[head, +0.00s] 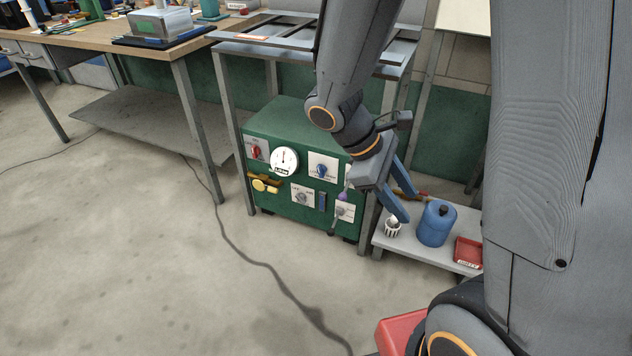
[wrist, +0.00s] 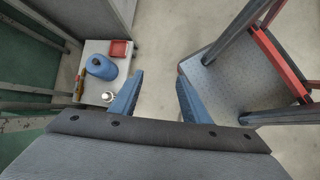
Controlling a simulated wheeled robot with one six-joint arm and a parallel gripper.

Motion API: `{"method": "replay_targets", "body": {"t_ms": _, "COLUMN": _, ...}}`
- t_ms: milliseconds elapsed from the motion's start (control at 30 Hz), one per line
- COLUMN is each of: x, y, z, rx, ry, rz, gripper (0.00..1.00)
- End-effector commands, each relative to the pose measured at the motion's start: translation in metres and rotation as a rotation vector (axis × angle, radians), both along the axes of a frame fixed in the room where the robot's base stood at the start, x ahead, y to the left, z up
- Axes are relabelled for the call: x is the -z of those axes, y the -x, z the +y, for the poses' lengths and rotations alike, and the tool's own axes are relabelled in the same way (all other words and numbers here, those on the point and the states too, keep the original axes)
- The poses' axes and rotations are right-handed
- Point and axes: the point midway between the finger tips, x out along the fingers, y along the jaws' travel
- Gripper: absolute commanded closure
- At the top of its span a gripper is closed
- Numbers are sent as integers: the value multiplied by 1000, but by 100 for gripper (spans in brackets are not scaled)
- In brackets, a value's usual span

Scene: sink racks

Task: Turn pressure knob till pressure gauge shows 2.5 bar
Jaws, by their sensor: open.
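A green control box (head: 290,125) stands on the floor under a metal table. A round white pressure gauge (head: 284,161) is on its front; its dark needle points roughly upward, but the scale is too small to read. Around it are a red knob (head: 255,152), a yellow knob (head: 260,185), a blue knob (head: 322,171) and a grey knob (head: 302,198). Labels are unreadable, so I cannot tell which is the pressure knob. My gripper (head: 408,207) is open and empty, right of the box and apart from it. Its spread blue fingers show in the wrist view (wrist: 160,76). My arm hides the box's upper right part.
A low shelf (head: 410,248) at right holds a blue canister (head: 437,223), a red tray (head: 468,252) and a small white cup (head: 393,229). A wooden workbench (head: 110,38) stands at left. A cable (head: 250,260) crosses the otherwise clear floor before the box.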

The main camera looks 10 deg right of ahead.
Motion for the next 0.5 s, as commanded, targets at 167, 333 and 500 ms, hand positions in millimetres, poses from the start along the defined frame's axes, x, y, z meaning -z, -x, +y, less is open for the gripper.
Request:
{"method": "replay_targets", "body": {"t_ms": 167, "x": 55, "y": -54, "z": -19, "rx": -270, "ry": 174, "rz": 119, "gripper": 58}}
{"method": "replay_targets", "body": {"t_ms": 333, "x": 94, "y": -114, "z": -25, "rx": -519, "ry": 351, "rz": 211, "gripper": 58}}
{"method": "replay_targets", "body": {"t_ms": 500, "x": 133, "y": -181, "z": -15, "rx": -762, "ry": 537, "rz": 281, "gripper": 58}}
